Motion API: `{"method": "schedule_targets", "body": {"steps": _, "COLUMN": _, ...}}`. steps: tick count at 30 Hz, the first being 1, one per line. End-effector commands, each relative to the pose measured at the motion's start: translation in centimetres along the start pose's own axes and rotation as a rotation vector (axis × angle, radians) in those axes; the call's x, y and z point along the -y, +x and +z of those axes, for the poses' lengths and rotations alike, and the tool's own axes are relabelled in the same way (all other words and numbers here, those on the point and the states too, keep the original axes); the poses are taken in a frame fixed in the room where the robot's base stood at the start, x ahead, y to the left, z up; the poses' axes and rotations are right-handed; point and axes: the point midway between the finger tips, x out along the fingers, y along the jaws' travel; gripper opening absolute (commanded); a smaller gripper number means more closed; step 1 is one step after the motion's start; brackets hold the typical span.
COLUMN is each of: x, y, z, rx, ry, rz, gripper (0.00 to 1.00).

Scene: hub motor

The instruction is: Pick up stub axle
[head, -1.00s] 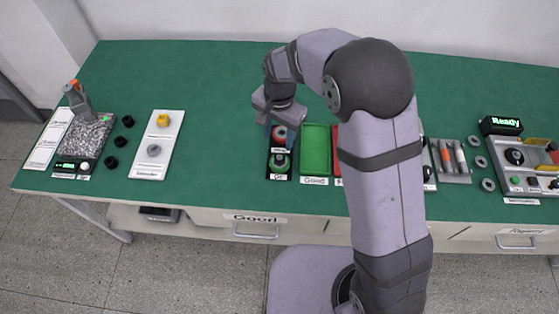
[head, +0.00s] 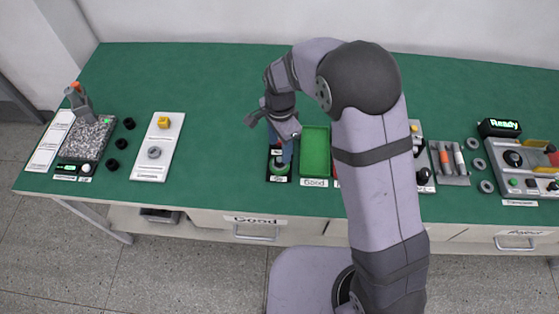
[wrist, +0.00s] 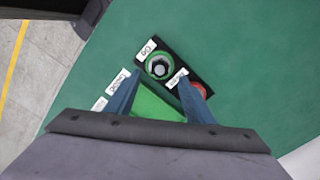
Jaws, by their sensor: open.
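My gripper (head: 281,155) hangs over the black gauge block, its two blue fingers pointing down, apart and empty. In the wrist view the fingers (wrist: 165,84) spread either side of the block's near side. The black gauge block (wrist: 178,72) carries a green ring (wrist: 148,69) labelled Go and a red round part (wrist: 201,90), partly hidden by a finger. A grey round shape (wrist: 159,68) shows inside the green ring; I cannot tell whether it is the stub axle or an empty bore. No other stub axle can be made out with certainty.
A green tray (head: 315,152) labelled Good stands right of the gauge block. A white board (head: 150,172) with a yellow piece (head: 164,122) and a grey ring (head: 154,152) lies at left. The table (head: 225,100) behind the gripper is clear.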

Motion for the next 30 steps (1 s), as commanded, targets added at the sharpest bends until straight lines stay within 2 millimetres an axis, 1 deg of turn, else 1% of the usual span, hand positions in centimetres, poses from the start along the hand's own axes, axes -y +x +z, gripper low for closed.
{"method": "schedule_targets", "body": {"steps": 5, "x": -0.1, "y": 1.1, "z": 0.1, "rx": 0.001, "ry": -0.001, "rz": 0.005, "gripper": 0.48}}
{"method": "schedule_targets", "body": {"steps": 12, "x": -0.1, "y": 3.8, "z": 0.1, "rx": 0.001, "ry": -0.001, "rz": 0.005, "gripper": 0.48}}
{"method": "schedule_targets", "body": {"steps": 15, "x": -0.1, "y": 4.6, "z": 0.1, "rx": 0.000, "ry": -0.001, "rz": 0.003, "gripper": 0.48}}
{"method": "schedule_targets", "body": {"steps": 19, "x": -0.1, "y": 5.1, "z": 0.1, "rx": 0.000, "ry": -0.001, "rz": 0.000, "gripper": 0.48}}
{"method": "schedule_targets", "body": {"steps": 25, "x": 0.0, "y": 5.2, "z": 0.1, "rx": 0.000, "ry": -0.001, "rz": -0.001, "gripper": 0.48}}
{"method": "schedule_targets", "body": {"steps": 26, "x": 0.0, "y": 5.2, "z": 0.1, "rx": 0.000, "ry": -0.001, "rz": -0.001, "gripper": 0.46}}
{"method": "schedule_targets", "body": {"steps": 27, "x": 0.0, "y": 5.1, "z": 0.1, "rx": 0.000, "ry": -0.001, "rz": 0.000, "gripper": 0.36}}
{"method": "schedule_targets", "body": {"steps": 29, "x": 0.0, "y": 5.1, "z": 0.1, "rx": 0.000, "ry": -0.001, "rz": 0.000, "gripper": 0.22}}
{"method": "schedule_targets", "body": {"steps": 30, "x": 0.0, "y": 5.1, "z": 0.1, "rx": 0.000, "ry": -0.001, "rz": 0.000, "gripper": 0.12}}
